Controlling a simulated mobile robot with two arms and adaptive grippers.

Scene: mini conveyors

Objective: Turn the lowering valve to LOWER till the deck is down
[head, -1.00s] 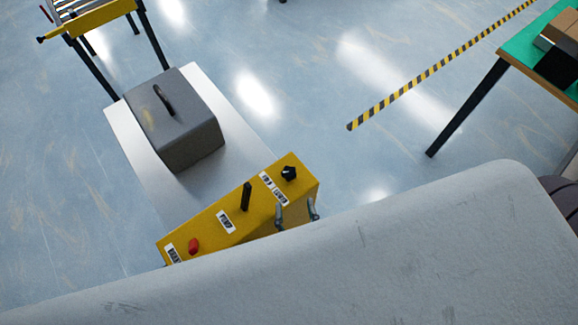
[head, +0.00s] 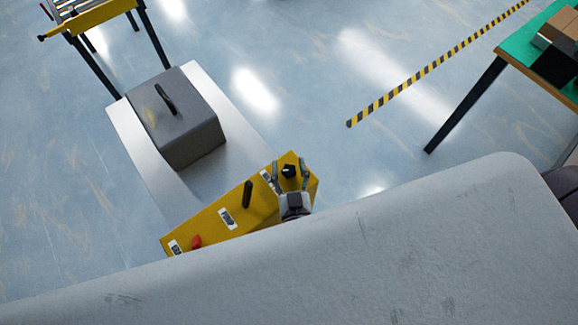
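A yellow control box (head: 212,216) stands at the near end of a pale grey deck (head: 135,145). On its top are a black knob (head: 289,171) at the right end, an upright black lever (head: 247,194) in the middle and a red button (head: 196,241) at the left. White labels lie beside them, too small to read. My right gripper (head: 290,172) is over the right end of the box, with its open fingers on either side of the black knob. Whether they touch it cannot be told. My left gripper is out of view.
A grey block with a handle (head: 185,125) sits on the deck. A yellow-framed conveyor (head: 95,17) stands at upper left, and a green-topped table (head: 515,38) at upper right. Black-yellow floor tape (head: 430,72) crosses the open floor.

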